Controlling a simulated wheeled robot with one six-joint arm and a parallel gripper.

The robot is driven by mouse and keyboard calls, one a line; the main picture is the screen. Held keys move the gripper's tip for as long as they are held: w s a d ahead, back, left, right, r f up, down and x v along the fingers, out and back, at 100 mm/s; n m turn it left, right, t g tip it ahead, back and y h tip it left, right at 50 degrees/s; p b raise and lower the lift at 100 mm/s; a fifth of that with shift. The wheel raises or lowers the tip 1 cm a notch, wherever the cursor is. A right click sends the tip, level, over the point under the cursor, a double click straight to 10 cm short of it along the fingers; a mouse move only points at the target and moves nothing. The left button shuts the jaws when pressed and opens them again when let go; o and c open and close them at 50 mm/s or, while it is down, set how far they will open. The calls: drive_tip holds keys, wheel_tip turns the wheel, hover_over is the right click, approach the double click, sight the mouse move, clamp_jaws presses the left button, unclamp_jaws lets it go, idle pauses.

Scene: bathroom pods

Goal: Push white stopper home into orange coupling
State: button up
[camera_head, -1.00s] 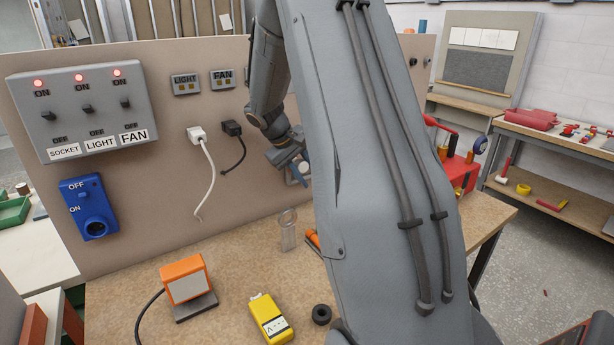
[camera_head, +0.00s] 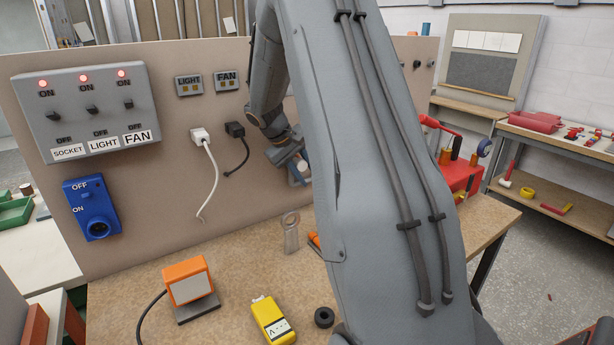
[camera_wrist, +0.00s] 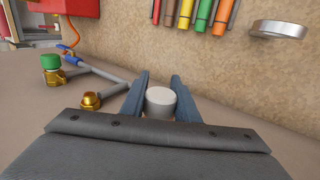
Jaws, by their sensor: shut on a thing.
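My gripper (camera_wrist: 160,98) is shut on the white stopper (camera_wrist: 160,97), a short white cylinder whose pale round end shows between the two blue-grey fingers. In the head view my gripper (camera_head: 298,166) is close to the upright brown panel, mostly hidden behind my own arm. A bit of the white stopper (camera_head: 304,165) may show there beside a blue finger. I cannot make out an orange coupling for certain in either view. It may be hidden behind the stopper and fingers, so I cannot tell whether the stopper touches it.
In the wrist view, grey pipes with a brass fitting (camera_wrist: 91,101) and a green-capped valve (camera_wrist: 51,66) lie left of my gripper. Several coloured tool handles (camera_wrist: 190,12) and a metal ring (camera_wrist: 279,29) lie beyond. The panel (camera_head: 150,220) carries switches; a yellow meter (camera_head: 273,320) lies on the bench.

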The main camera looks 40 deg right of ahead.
sight(296, 160)
drive_tip(key=shift+w, duration=0.65)
drive_tip(key=o, duration=1.1)
drive_tip(key=shift+r, duration=0.1)
drive_tip(key=shift+b+v, duration=1.25)
drive_tip(key=shift+v, duration=2.6)
